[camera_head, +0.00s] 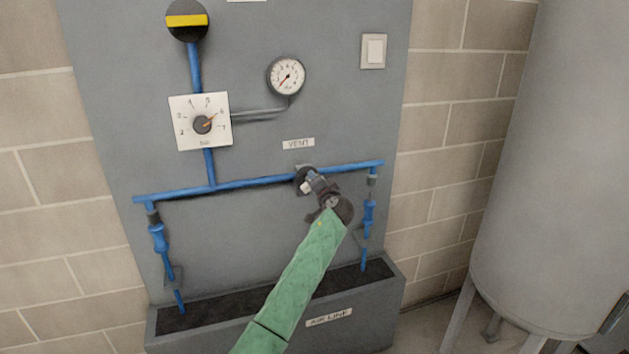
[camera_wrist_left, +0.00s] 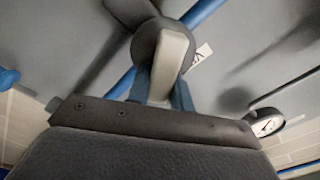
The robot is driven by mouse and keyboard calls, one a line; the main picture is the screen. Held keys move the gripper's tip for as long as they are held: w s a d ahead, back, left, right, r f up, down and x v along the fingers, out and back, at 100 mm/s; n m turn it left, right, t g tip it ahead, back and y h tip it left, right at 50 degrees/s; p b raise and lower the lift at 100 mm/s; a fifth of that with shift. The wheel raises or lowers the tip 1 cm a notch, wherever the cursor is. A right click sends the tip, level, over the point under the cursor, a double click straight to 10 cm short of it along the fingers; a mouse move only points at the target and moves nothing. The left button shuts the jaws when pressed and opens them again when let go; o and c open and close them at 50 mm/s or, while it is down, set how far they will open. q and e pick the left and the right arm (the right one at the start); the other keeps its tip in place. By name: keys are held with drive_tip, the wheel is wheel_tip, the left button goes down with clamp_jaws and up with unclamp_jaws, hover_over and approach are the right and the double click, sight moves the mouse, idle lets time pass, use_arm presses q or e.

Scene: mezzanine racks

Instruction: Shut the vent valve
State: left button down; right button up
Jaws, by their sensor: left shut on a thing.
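The vent valve (camera_head: 304,174) is a dark round fitting on the blue horizontal pipe, below the "VENT" label (camera_head: 298,143). Its pale lever (camera_head: 306,187) shows at my left gripper (camera_head: 314,187), which reaches it from the lower right. In the left wrist view the pale lever (camera_wrist_left: 172,50) stands out from the round grey hub (camera_wrist_left: 148,38), between the two fingers of my left gripper (camera_wrist_left: 160,88), shut on it. The fingers and wrist hide part of the valve, and I cannot tell the lever's exact angle to the pipe. My right gripper is not in view.
Blue pipes (camera_head: 250,183) with hanging hose ends flank the valve. A dial plate (camera_head: 201,122), a pressure gauge (camera_head: 287,76) and a switch (camera_head: 374,51) sit higher on the grey panel. A grey trough (camera_head: 378,318) stands below; a large tank (camera_head: 560,170) is at right.

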use_arm(q)
drive_tip(key=shift+d+m, duration=0.1)
drive_tip(key=shift+m, duration=0.5)
drive_tip(key=m+p, duration=0.1)
drive_tip(key=m, duration=0.3)
drive_tip(key=shift+d+f+p, duration=0.1)
drive_tip(key=shift+f+p, duration=0.2)
drive_tip(key=shift+p, duration=0.1)
drive_tip(key=shift+f+m, duration=0.2)
drive_tip(key=shift+m, duration=0.6)
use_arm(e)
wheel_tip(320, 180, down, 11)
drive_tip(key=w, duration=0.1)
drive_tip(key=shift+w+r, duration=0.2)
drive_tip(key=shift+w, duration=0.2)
use_arm(q)
drive_tip(key=c, duration=1.2)
unclamp_jaws()
drive_tip(key=shift+d, duration=0.1)
drive_tip(key=shift+c, duration=0.2)
